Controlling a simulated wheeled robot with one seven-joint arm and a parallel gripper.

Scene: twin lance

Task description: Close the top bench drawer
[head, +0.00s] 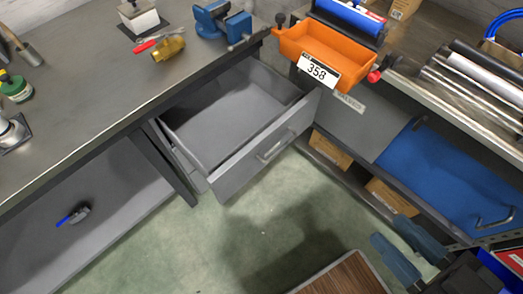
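The top bench drawer (215,183) is grey and stands pulled well out from under the left workbench. Its inside looks empty. Its front panel carries a bar handle (275,147) and faces the lower right. My gripper (382,229) shows at the lower right as two blue-grey fingers with a gap between them. It is open and empty, above the floor, to the lower right of the drawer and apart from it.
An orange bin (325,48) marked 358 sits near the drawer's far right corner. A grey and blue cabinet (440,170) stands at the right. A blue vise (222,22) is on the left bench. A brown wooden surface (345,275) lies low in front. Green floor is clear before the drawer.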

